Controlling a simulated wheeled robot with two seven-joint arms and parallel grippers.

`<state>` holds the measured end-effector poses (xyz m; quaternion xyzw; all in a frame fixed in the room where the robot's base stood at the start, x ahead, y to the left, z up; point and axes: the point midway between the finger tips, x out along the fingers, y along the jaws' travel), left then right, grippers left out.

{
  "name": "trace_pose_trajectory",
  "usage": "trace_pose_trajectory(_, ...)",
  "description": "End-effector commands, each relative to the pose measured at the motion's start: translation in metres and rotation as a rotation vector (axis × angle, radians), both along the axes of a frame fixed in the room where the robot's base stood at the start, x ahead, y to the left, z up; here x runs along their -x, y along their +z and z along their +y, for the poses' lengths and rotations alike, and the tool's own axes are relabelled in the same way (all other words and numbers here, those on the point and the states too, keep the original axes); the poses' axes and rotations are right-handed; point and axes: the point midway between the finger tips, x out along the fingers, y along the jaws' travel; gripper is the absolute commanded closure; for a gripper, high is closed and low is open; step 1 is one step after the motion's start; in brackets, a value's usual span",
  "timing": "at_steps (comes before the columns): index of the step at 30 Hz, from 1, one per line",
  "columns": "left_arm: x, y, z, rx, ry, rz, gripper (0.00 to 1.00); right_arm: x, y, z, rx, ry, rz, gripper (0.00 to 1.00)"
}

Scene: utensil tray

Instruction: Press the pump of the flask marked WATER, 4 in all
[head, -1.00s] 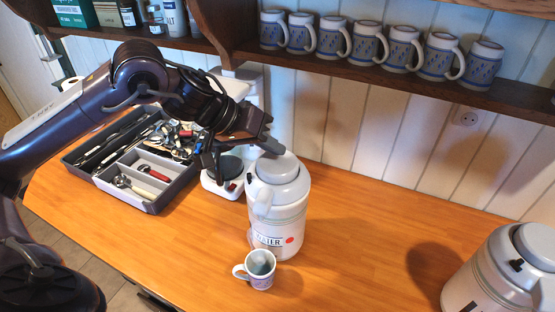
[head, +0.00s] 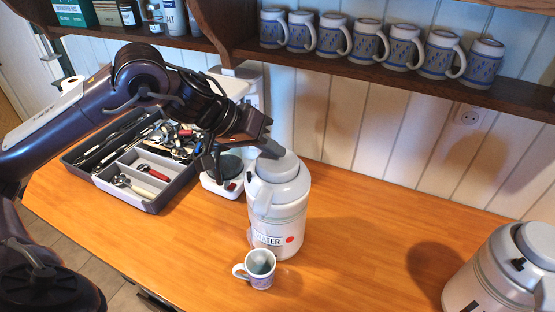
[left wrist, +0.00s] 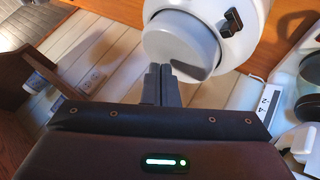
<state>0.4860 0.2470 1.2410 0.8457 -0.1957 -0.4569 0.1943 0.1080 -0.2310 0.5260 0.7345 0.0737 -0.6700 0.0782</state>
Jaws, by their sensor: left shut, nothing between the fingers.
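The flask marked WATER (head: 283,215) stands upright on the counter, white with a grey band and a red dot beside its label. Its round grey pump top (head: 279,167) shows at the upper end, and also in the left wrist view (left wrist: 183,45). My left gripper (head: 274,150) is shut and empty, its fingertips at the edge of the pump top; I cannot tell whether they touch it. In the left wrist view the closed fingers (left wrist: 160,75) lie side by side against the pump's outline. A patterned mug (head: 261,271) stands in front of the flask. My right gripper is out of view.
A second flask (head: 490,280) stands at the right, its label mostly cut off. A grey utensil tray (head: 150,203) and a white appliance (head: 212,187) are at the left. Several mugs (head: 403,48) line the shelf above. The counter between the flasks is clear.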

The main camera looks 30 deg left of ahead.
Motion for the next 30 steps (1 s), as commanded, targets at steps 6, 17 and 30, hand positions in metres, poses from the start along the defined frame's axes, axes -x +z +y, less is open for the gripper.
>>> trace_pose_trajectory(6, 0.0, 0.0005, 0.0001, 0.0, 0.001, -0.001, 1.0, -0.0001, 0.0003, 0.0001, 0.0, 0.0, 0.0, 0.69)
trace_pose_trajectory(17, 0.0, -0.003, 0.0001, 0.0, 0.0, 0.0, 1.0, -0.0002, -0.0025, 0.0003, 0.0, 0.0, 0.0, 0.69)
trace_pose_trajectory(30, 0.0003, -0.009, 0.0001, -0.001, 0.0, 0.001, 1.0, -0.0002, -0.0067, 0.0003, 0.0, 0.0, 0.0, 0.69)
